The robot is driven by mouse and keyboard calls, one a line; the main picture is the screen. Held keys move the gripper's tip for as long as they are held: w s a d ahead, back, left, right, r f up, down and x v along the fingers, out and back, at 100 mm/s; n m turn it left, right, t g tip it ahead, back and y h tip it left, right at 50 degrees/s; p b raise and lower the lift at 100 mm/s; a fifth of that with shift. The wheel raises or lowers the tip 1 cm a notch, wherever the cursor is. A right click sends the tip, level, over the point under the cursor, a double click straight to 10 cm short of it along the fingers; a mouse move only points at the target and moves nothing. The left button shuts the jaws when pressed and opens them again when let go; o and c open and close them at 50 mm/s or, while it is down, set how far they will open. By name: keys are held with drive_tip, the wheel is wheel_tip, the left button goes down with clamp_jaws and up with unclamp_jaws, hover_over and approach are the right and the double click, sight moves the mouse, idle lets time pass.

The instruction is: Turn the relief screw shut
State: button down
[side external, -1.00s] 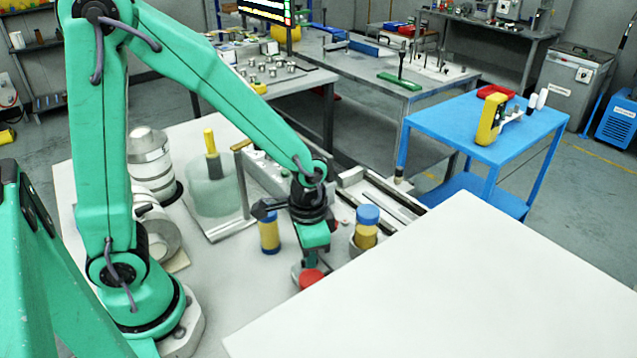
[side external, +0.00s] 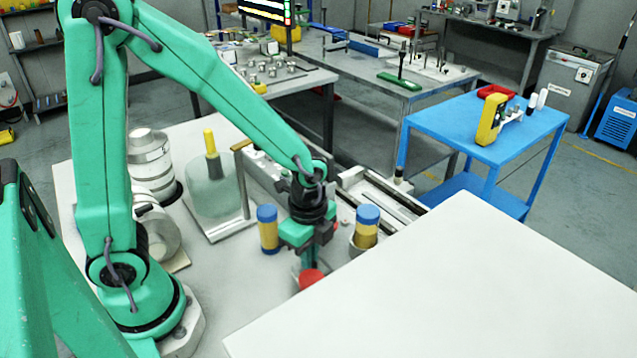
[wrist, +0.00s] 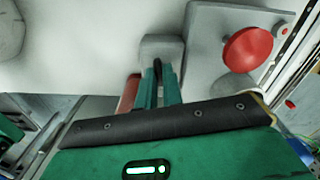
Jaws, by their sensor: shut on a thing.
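My gripper (side external: 309,262) points down at the front of the white bench, in the side external view. In the wrist view its two green fingers (wrist: 159,88) are closed together on a thin dark piece (wrist: 158,68), which I take to be the relief screw's grip. This piece stands at a small grey block (wrist: 162,46). The fingers hide most of it, so how far it is turned cannot be told. A red part (wrist: 128,92) shows beside the left finger, partly hidden. A red part (side external: 312,280) also shows just in front of the fingers in the side external view.
A round red knob (wrist: 248,50) on a grey plate (wrist: 206,22) is close to the right of the fingers. Blue-capped yellow cylinders (side external: 268,229) (side external: 366,226) stand on either side of my gripper. Rails (side external: 385,200) lie behind. A white surface (side external: 450,285) fills the front right.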

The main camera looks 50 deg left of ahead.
drive_tip(key=shift+r+m, duration=0.1)
drive_tip(key=shift+m, duration=1.3)
drive_tip(key=c, duration=1.5)
unclamp_jaws()
drive_tip(key=shift+c, duration=0.2)
drive_tip(key=shift+r, duration=3.85)
drive_tip(key=shift+r, duration=0.1)
